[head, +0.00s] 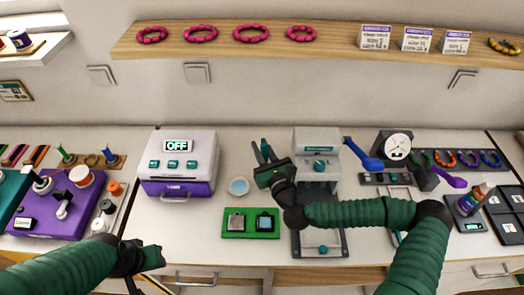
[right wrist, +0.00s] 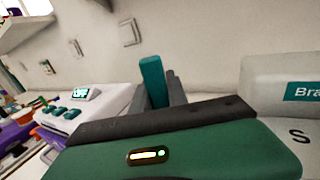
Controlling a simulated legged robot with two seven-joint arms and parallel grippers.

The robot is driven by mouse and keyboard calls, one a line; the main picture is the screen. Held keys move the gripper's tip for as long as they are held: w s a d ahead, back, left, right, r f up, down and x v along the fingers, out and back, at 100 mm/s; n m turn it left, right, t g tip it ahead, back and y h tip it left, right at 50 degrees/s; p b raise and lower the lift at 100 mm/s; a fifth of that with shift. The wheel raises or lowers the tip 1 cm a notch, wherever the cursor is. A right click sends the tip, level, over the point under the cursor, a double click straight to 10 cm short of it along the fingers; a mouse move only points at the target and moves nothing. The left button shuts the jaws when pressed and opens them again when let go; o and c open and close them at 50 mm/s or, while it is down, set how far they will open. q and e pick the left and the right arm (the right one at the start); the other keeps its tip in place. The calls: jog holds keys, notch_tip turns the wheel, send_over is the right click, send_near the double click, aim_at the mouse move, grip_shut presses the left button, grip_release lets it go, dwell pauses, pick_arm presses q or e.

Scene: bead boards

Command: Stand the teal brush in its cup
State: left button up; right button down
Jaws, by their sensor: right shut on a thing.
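My right gripper (head: 265,154) is shut on the teal brush, in the air in front of the back wall, left of the grey machine. In the right wrist view a teal block-like end of the brush (right wrist: 152,80) sticks up between the dark fingers; the rest is hidden. A small round pale-blue vessel (head: 238,186) stands on the table below and left of the right gripper; I cannot tell whether it is the brush's cup. My left gripper (head: 150,259) is at the table's front edge, lower left; its fingers are too dark to read.
A white and purple box marked OFF (head: 182,165) stands left of the vessel. A green tray (head: 229,232) with two small square items lies in front. The grey machine (head: 317,145) stands close to my right arm. A shelf (head: 330,42) runs above.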

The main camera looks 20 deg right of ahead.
jog(key=f+b, duration=0.2)
jog(key=f, duration=0.1)
jog(key=f+b, duration=0.2)
jog(key=f, duration=0.1)
jog(key=d+f+b, duration=0.1)
jog(key=f+b, duration=0.1)
jog(key=shift+f+b, duration=0.4)
jog(key=shift+w+f+b, duration=0.1)
jog(key=shift+f+b, duration=0.35)
jog(key=shift+f, duration=0.1)
jog(key=shift+d, duration=0.25)
jog(key=c, duration=1.7)
grip_release()
jog(key=o, duration=0.5)
jog(key=shift+a, duration=0.2)
jog(key=shift+c, duration=0.2)
